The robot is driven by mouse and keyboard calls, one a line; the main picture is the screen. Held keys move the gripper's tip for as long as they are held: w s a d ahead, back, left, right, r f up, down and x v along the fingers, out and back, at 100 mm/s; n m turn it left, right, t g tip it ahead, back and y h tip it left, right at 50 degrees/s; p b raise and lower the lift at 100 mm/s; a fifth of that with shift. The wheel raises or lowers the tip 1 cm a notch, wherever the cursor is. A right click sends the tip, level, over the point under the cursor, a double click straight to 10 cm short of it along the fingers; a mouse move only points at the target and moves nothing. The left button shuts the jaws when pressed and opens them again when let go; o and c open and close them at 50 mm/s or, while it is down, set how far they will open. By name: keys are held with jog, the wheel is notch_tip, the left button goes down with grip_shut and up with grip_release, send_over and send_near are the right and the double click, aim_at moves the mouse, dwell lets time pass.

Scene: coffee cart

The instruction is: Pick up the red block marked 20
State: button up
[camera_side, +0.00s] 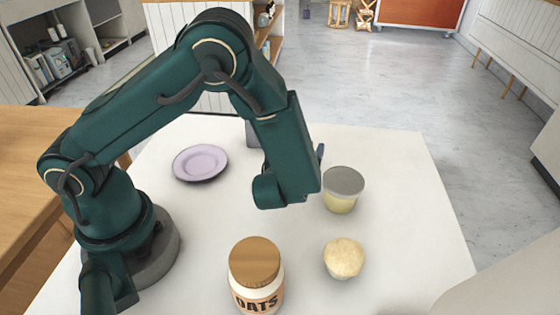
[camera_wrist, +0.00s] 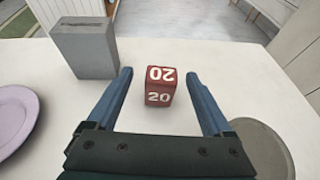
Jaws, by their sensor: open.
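The red block (camera_wrist: 160,86) marked 20 in white stands on the white table in the wrist view, between and just beyond the tips of my gripper (camera_wrist: 158,75). My gripper is open, with one blue finger on each side of the block's line and nothing held. In the side view the block cannot be seen, hidden behind my arm. One blue finger of my gripper (camera_side: 320,152) shows there just behind the arm's end.
A grey box (camera_wrist: 87,48) stands left of the block. A lilac plate (camera_side: 200,162) lies left. A grey-lidded cup (camera_side: 342,190) stands close right of my gripper. A muffin (camera_side: 344,258) and an oats jar (camera_side: 256,275) stand nearer the front. The table (camera_side: 400,160) is clear at back right.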

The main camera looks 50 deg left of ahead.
jog(key=shift+d+f, duration=0.1)
jog(key=shift+f, duration=0.2)
jog(key=shift+x, duration=2.4)
jog(key=shift+c, duration=0.3)
grip_shut()
jog(key=shift+r, duration=0.2)
